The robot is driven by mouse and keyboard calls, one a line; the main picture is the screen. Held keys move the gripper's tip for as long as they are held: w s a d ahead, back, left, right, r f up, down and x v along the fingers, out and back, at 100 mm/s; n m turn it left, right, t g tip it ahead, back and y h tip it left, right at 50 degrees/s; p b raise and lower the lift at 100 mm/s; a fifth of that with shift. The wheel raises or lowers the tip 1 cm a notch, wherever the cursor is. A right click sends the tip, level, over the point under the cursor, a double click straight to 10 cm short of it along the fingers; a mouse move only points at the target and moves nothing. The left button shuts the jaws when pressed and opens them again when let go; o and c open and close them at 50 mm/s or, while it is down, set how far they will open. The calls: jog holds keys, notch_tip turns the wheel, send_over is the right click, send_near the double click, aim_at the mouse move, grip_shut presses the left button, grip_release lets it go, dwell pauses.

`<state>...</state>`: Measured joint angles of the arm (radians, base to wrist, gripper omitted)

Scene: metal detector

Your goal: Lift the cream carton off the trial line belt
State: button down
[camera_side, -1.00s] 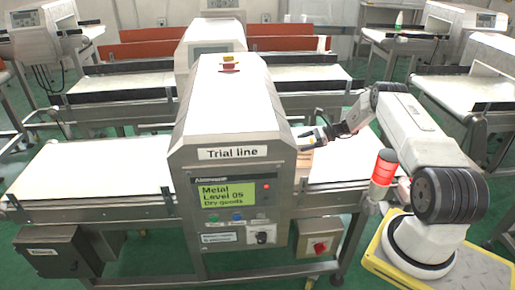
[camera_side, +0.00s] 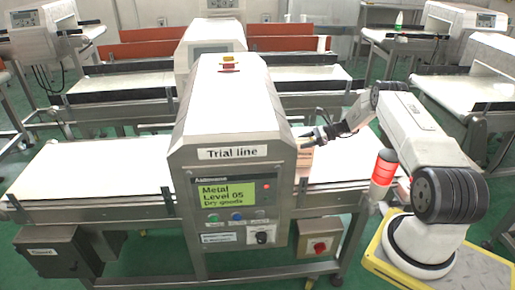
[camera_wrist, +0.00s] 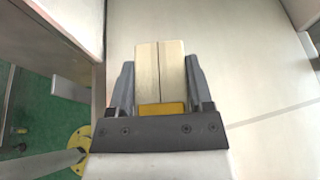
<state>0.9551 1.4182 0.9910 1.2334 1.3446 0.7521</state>
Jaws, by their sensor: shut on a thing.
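The cream carton (camera_wrist: 160,72) is between my two grey fingers in the wrist view, with a dark seam along its middle and a yellow strip at its near end. My gripper (camera_wrist: 160,82) is shut on it. In the side view, my gripper (camera_side: 312,138) is at the right side of the trial line detector (camera_side: 228,120). The carton (camera_side: 304,158) shows only in part there, beside the housing. The trial line belt (camera_side: 338,168) is pale and runs out to the right. I cannot tell whether the carton touches the belt.
The detector housing stands close to the left of my gripper. A red beacon (camera_side: 384,167) stands in front of my arm. A red-knobbed box (camera_side: 320,246) hangs under the belt. The belt right of my gripper is clear. Other lines stand behind.

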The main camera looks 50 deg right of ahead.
jog(key=shift+r, duration=1.5)
jog(key=shift+s+a+r, duration=0.15)
jog(key=shift+s+r, duration=0.1)
jog(key=shift+r, duration=0.05)
jog(key=s+a+r, duration=0.7)
jog(key=s+r, duration=0.2)
jog(key=s, duration=0.2)
jog(key=shift+s, duration=0.15)
jog(key=shift+a, duration=0.1)
